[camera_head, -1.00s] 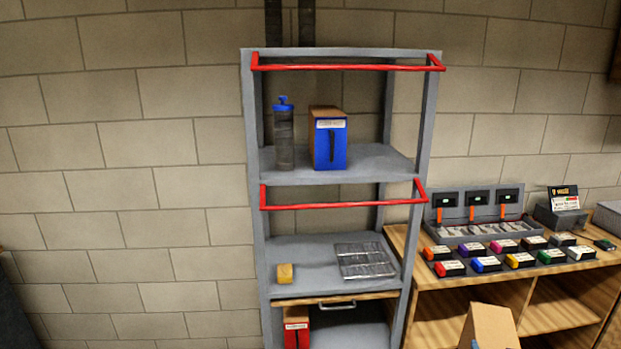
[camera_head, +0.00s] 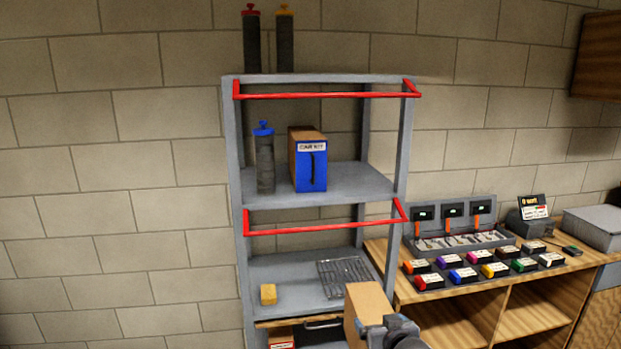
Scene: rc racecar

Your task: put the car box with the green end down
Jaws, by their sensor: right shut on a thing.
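A brown cardboard box (camera_head: 367,302) is at the bottom centre-right, in front of the shelf rack. My right gripper (camera_head: 388,330) is shut on it and covers its lower right part. No green end shows on this box, and its lower part is cut off by the frame edge. My left gripper is not in view.
A grey rack (camera_head: 345,185) with red rails (camera_head: 330,94) stands ahead. Its upper shelf holds a blue-ended CAR KIT box (camera_head: 311,170) and a blue-capped bottle (camera_head: 265,160). A yellow block (camera_head: 268,294) and wire tray (camera_head: 345,275) lie below. A wooden bench (camera_head: 480,285) with several battery packs stands right.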

